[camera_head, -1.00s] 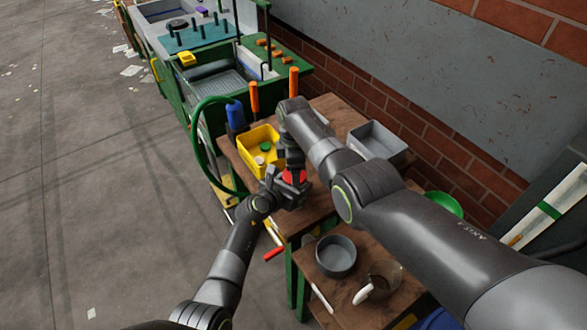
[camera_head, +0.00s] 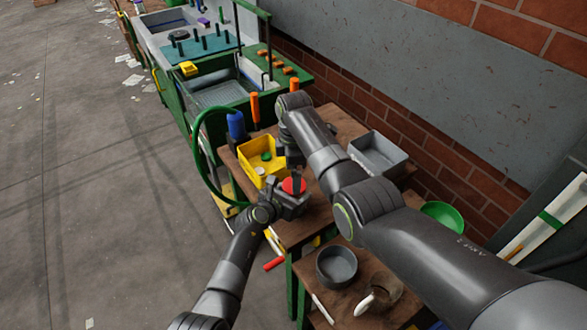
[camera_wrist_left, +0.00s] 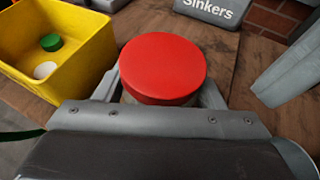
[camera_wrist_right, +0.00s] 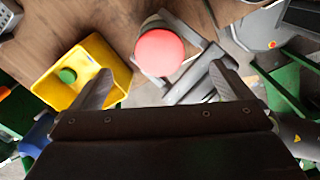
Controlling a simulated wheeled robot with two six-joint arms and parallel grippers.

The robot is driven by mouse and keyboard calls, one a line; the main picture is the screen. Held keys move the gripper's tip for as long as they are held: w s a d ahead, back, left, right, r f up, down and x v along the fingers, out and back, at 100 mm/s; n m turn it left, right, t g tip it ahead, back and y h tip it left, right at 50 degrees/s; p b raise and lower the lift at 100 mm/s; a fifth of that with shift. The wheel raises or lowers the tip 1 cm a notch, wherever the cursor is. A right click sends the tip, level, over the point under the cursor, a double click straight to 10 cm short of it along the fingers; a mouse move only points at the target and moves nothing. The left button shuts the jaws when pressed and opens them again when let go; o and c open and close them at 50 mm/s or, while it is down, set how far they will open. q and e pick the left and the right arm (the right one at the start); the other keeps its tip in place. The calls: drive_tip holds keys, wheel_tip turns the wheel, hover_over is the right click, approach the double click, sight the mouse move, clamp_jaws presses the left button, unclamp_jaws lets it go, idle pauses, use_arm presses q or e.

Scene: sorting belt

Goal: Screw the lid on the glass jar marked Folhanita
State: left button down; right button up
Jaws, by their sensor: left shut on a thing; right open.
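A round red lid (camera_head: 293,186) sits level on top of a jar at the front edge of the wooden table; it fills the middle of the left wrist view (camera_wrist_left: 163,68). The jar body is almost wholly hidden under the lid and between the fingers, and no label shows. My left gripper (camera_head: 288,201) is shut on the jar just below the lid, with one finger on each side. My right gripper (camera_wrist_right: 160,88) is open above the lid, which shows beyond its fingertips in the right wrist view (camera_wrist_right: 159,52). It appears apart from the lid.
A yellow bin (camera_head: 252,168) holding a green lid (camera_head: 266,156) and a pale lid (camera_head: 260,170) stands beside the jar. A grey Sinkers bin (camera_wrist_left: 212,10) stands behind. A grey bowl (camera_head: 337,266) and a brown pot (camera_head: 383,289) stand on the lower table.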

wheel_tip(320, 180, up, 12)
idle(0.7)
use_arm(q)
drive_tip(key=shift+c, duration=1.2)
unclamp_jaws()
drive_tip(key=shift+s+a+r, duration=0.2)
drive_tip(key=shift+s+a, duration=0.05)
drive_tip(key=shift+s, duration=0.1)
drive_tip(key=v, duration=1.6)
drive_tip(key=shift+s+p, duration=0.2)
drive_tip(key=shift+p, duration=0.1)
use_arm(e)
drive_tip(key=shift+r, duration=0.25)
